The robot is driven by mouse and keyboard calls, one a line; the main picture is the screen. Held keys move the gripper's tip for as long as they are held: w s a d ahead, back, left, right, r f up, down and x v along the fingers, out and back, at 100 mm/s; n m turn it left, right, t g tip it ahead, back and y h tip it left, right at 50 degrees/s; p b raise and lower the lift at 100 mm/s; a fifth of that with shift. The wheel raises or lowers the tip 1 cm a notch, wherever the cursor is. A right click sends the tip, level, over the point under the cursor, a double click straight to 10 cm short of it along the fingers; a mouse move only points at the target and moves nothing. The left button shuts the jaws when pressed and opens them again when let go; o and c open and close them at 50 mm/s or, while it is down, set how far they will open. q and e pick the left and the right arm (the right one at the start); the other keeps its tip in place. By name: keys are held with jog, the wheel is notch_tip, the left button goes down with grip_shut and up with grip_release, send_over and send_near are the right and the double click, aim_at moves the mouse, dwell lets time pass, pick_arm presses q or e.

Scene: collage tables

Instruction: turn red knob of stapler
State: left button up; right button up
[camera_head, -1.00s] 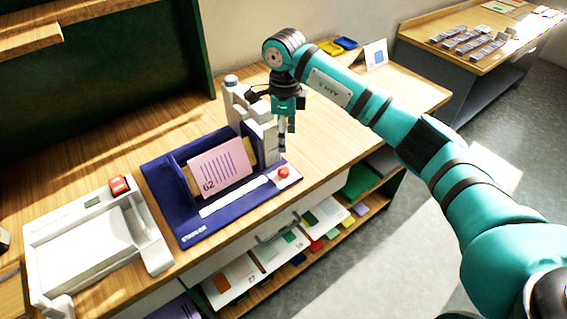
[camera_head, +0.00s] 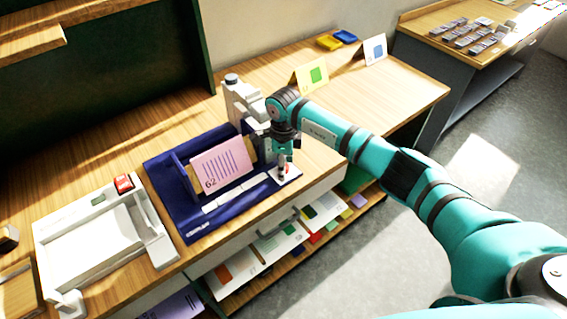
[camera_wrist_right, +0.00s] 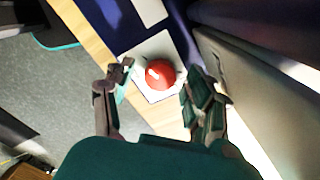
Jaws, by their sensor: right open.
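The stapler has a dark blue base (camera_head: 195,222) on the wooden table and a grey-white upright head (camera_head: 240,100) at its back right. A pink card (camera_head: 222,165) marked 62 stands on the base. The red knob (camera_head: 288,168) sits on a white plate at the base's right front corner and is partly hidden by my right gripper (camera_head: 284,172). In the right wrist view the round red knob (camera_wrist_right: 160,75) with a white mark lies between and beyond my open fingertips (camera_wrist_right: 160,85). I cannot tell whether they touch it. My left gripper is not in view.
A white tray-like device (camera_head: 95,245) with a red button stands left of the stapler. Yellow (camera_head: 310,75) and blue-marked (camera_head: 372,50) cards stand at the back. Shelves with papers (camera_head: 280,240) lie under the table's front edge. The table's right part is clear.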

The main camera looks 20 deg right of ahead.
grip_shut()
jog(key=shift+w+f+m+b, duration=0.1)
jog(key=shift+m+b, duration=0.35)
jog(key=shift+m, duration=0.15)
jog(key=shift+m+b, duration=0.3)
jog(key=shift+m, duration=0.7)
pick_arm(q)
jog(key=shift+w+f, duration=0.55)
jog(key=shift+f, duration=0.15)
pick_arm(e)
grip_release()
notch_tip(320, 180, up, 12)
jog(key=shift+c, duration=0.3)
